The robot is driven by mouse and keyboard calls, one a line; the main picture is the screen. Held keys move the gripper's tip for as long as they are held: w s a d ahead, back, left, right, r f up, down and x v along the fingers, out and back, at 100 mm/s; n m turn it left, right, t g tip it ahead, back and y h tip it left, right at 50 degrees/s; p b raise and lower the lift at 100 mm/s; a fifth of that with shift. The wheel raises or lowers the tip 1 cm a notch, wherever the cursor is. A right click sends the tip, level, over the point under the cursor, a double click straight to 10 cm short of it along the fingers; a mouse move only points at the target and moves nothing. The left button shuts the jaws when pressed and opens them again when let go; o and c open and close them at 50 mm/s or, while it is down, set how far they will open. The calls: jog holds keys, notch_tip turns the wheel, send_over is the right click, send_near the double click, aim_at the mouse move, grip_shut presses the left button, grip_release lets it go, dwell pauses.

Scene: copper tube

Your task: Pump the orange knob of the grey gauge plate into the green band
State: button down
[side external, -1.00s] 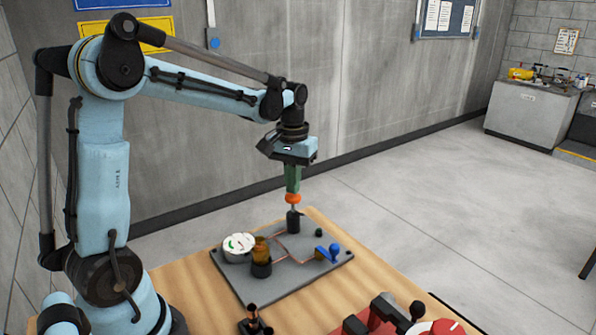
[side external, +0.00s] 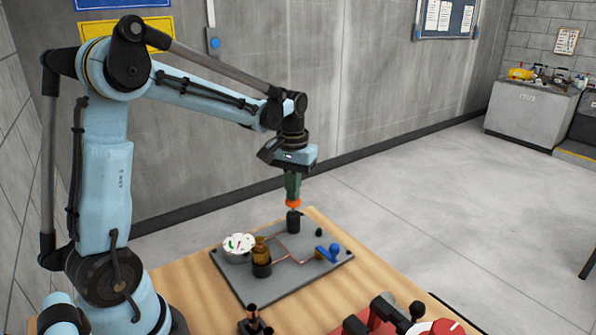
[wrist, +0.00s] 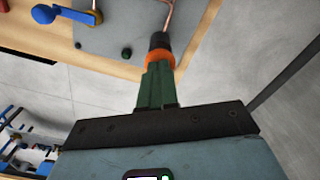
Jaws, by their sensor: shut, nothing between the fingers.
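The grey gauge plate (side external: 285,283) lies on the wooden table. The orange knob (side external: 293,204) sits low over a black upright cylinder (side external: 293,222) at the plate's far side. My gripper (side external: 292,197) points straight down with its green fingers shut, tips against the top of the knob. In the wrist view, the orange knob (wrist: 159,58) shows just beyond the shut fingers (wrist: 158,72). A round white gauge (side external: 238,243) with a green band stands at the plate's left; its needle is too small to read.
An amber vessel (side external: 261,248) stands beside the gauge. Copper tubes run across the plate. A blue-handled valve (side external: 328,252) is at the right. A red-based device (side external: 385,318) and a small black fixture (side external: 254,322) stand at the front.

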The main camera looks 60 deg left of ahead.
jog(key=shift+r, duration=3.05)
jog(key=shift+f, duration=1.7)
jog(key=shift+f, duration=0.1)
jog(key=shift+f, duration=1.75)
jog(key=shift+r, duration=3.55)
